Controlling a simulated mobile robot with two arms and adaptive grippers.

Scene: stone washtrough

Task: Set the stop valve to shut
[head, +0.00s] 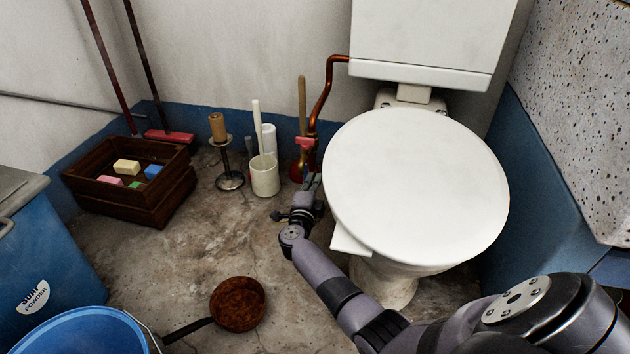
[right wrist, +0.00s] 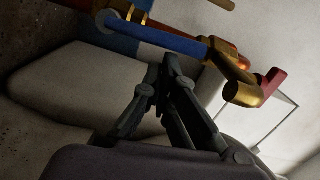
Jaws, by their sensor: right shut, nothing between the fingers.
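The stop valve sits low on the copper pipe to the left of the toilet; a red part of it (head: 305,142) shows in the head view. In the right wrist view brass valve fittings (right wrist: 236,72) cross the top, with a red-ended piece (right wrist: 272,83) at the right and a long blue bar (right wrist: 172,39) on the left. I cannot tell which piece is the handle. My right gripper (head: 312,182) is shut and empty just below the valve; its fingertips (right wrist: 171,62) are close under the blue bar. Contact cannot be told. My left gripper is out of view.
The toilet (head: 415,185) stands directly right of my right gripper. A brush holder (head: 265,178), candlestick (head: 229,181) and plunger handle (head: 302,98) stand to the left and behind. A wooden crate (head: 125,205) is farther left. Bare floor lies around the rusty pan (head: 238,304).

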